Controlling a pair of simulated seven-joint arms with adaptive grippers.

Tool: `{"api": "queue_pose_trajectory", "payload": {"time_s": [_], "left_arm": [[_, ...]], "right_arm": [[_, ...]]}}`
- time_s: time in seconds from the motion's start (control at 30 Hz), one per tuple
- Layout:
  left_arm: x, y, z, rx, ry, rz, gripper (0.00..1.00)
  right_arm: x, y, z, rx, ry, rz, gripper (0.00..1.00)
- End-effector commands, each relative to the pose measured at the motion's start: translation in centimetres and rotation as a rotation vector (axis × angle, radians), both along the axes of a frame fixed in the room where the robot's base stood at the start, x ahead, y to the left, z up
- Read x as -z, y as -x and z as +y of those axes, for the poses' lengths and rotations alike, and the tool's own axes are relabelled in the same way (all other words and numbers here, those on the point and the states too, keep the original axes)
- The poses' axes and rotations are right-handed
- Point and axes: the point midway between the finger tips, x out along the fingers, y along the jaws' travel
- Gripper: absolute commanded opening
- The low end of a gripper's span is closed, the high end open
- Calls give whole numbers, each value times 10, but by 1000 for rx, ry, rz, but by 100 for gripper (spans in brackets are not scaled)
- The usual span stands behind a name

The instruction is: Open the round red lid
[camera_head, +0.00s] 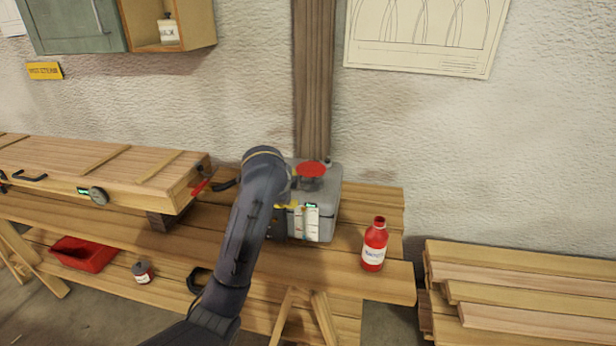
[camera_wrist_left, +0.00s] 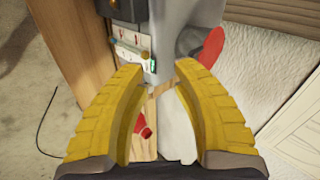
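The round red lid (camera_head: 311,169) is at the top of a grey box-shaped machine (camera_head: 326,190) on the wooden bench. In the left wrist view the red lid (camera_wrist_left: 211,48) shows on the right, beside the grey body. I cannot tell whether it is fully seated. My left arm crosses in front of the machine and hides part of its left side. Little of my left gripper (camera_head: 287,205) shows in the head view. In the left wrist view its yellow fingers (camera_wrist_left: 160,78) are apart with nothing held between them; the lid is beyond the right finger. My right gripper is not in view.
A red bottle (camera_head: 374,246) stands on the bench right of the machine. A long wooden box (camera_head: 110,170) lies to the left. Below are a red tray (camera_head: 82,254) and a small bottle (camera_head: 142,271). Boards (camera_head: 530,288) are stacked at right. A wooden post rises behind the machine.

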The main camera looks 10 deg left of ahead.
Motion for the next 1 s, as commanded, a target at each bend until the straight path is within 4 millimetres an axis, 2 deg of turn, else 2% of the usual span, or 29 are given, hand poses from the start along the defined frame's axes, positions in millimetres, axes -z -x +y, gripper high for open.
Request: {"api": "queue_pose_trajectory", "payload": {"time_s": [0.03,0.1,0.2,0.3,0.57,1.0], "left_arm": [[-17,-2,-5,16,-22,-24,27],[-33,-2,-9,31,-50,-45,27],[-47,-3,-11,45,-78,-63,27],[-53,-4,-13,51,-90,-72,27],[-40,-18,-12,51,-94,-71,27],[-4,-59,-12,50,-93,-71,27]], "right_arm": [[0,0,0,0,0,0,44],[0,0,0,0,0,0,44],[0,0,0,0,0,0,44],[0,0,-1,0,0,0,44],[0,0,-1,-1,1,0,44],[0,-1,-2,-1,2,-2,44]]}}
